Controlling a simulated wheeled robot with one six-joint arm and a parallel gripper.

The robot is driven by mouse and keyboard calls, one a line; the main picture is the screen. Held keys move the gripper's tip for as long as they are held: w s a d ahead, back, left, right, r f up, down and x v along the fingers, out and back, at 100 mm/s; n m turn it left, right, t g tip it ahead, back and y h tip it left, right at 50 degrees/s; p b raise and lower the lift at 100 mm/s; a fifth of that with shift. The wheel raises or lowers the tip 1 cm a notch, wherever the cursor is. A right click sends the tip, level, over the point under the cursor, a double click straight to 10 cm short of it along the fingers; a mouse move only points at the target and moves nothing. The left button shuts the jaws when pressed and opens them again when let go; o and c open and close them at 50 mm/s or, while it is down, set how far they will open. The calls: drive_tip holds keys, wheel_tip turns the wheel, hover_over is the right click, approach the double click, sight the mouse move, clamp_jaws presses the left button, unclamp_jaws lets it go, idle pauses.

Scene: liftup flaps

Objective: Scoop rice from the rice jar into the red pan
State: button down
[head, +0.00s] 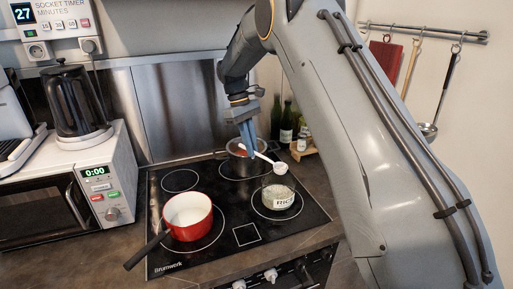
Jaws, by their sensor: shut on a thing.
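The red pan (194,233), with a pale inside and a dark handle, stands on the front left of the black hob. The rice jar (282,203), a low round glass vessel with a "RICE" label, stands to its right. My gripper (247,148) points down above the back of the hob, its blue fingers shut on the handle of a white scoop (281,168). The scoop's bowl hangs above and behind the rice jar, apart from it. Whether the bowl holds rice I cannot tell. The jar's contents are hard to make out.
A steel pot (240,166) with reddish contents stands behind my gripper. Dark bottles (287,125) stand at the back right. A white microwave (112,175) with a black kettle (75,103) on it is at the left. The hob between pan and jar is clear.

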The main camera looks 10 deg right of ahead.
drive_tip(key=shift+w+a+f+g+h, duration=0.15)
drive_tip(key=shift+w+a+g+h, duration=0.15)
drive_tip(key=shift+w, duration=0.05)
drive_tip(key=shift+v, duration=2.1)
drive_tip(key=shift+s+d, duration=0.15)
